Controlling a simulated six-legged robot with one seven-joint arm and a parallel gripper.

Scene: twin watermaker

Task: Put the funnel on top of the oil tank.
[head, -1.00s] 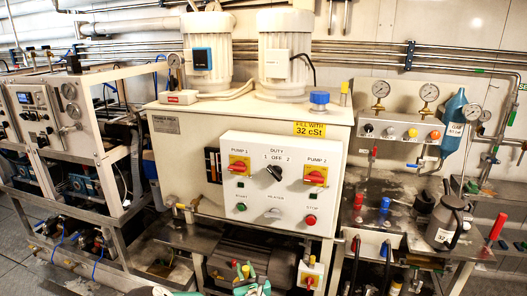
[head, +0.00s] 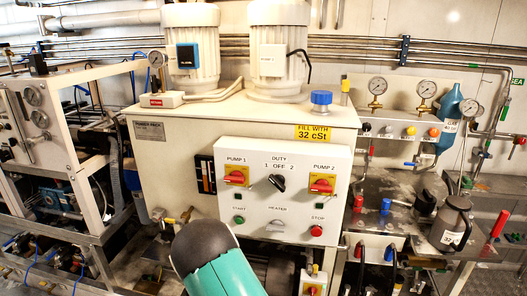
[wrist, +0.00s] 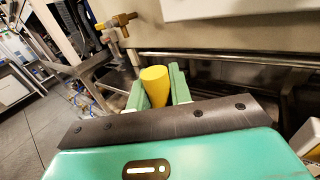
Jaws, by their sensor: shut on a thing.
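The oil tank (head: 270,108) is the large cream cabinet in the middle of the head view, with a yellow "FILL WITH 32 cSt" label and a blue cap (head: 321,98) on its top. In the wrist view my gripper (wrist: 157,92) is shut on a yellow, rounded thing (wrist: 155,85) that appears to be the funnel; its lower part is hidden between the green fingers. It is held in front of the tank's lower part, below the top. In the head view my teal arm covers the area below the panel, and the gripper itself is hidden.
Two white motors (head: 279,50) stand on the tank top, left of the blue cap. A control panel (head: 282,190) juts from the tank front. A grey jug (head: 451,222) stands on the right bench. A brass valve (wrist: 118,22) shows near my gripper in the wrist view.

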